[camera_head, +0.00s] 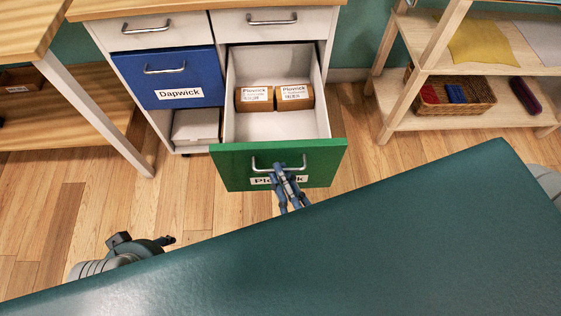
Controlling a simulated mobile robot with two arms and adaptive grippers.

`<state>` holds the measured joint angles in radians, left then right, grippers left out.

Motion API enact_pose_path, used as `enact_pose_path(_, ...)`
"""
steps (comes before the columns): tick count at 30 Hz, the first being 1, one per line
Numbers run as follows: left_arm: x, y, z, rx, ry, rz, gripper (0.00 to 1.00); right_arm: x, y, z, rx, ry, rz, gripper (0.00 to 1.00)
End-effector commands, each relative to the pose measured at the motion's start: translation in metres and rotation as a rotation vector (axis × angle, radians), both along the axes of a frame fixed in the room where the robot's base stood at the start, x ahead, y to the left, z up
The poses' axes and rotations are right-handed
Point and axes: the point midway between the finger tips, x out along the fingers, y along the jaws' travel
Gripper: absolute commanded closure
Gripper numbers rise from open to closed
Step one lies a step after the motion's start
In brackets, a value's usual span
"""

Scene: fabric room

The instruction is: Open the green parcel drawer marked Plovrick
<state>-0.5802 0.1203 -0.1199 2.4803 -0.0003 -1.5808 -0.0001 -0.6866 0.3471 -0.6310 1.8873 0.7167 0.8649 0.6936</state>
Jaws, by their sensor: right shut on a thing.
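The green drawer (222,167) marked Plovrick is pulled well out of the white cabinet, so its inside shows. Two brown parcels (254,98) labelled Plovrick sit side by side inside it. My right gripper (281,171) is at the green front, shut on the silver bar handle (261,169) and covering part of the name label (259,181). My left gripper (167,240) is low at the left, away from the drawer. Its fingers are small and seen side-on, so its opening is unclear.
A closed blue drawer (130,80) marked Dapwick is left of the open one. Two white drawers (157,36) are above. A wooden shelf unit (433,58) with a basket (450,108) stands right, a wooden table (30,25) left. Bare floor (360,145) lies right of the drawer.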

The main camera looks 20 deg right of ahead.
Motion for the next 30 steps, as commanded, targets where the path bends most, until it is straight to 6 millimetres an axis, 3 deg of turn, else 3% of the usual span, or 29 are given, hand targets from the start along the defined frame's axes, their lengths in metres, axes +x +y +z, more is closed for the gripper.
enact_pose_path(11, 0.000, 0.000, 0.000, 0.000, -0.001, 0.000, 0.60, -0.002, 0.000, -0.001, 0.001, 0.002, -0.001, 1.00)
enact_pose_path(12, 0.000, 0.000, 0.000, 0.000, -0.001, 0.000, 0.60, -0.002, 0.000, -0.001, 0.001, 0.002, -0.001, 0.83)
enact_pose_path(15, 0.000, 0.000, 0.000, 0.000, -0.001, 0.000, 0.60, -0.002, 0.000, -0.001, 0.001, 0.002, -0.001, 0.67)
enact_pose_path(25, 0.000, -0.001, 0.000, -0.001, -0.001, 0.001, 0.60, -0.005, 0.000, -0.001, 0.000, 0.003, 0.000, 0.67)
enact_pose_path(30, 0.000, 0.000, 0.000, -0.001, -0.001, 0.001, 0.60, -0.027, -0.002, -0.006, -0.002, 0.005, 0.001, 0.67)
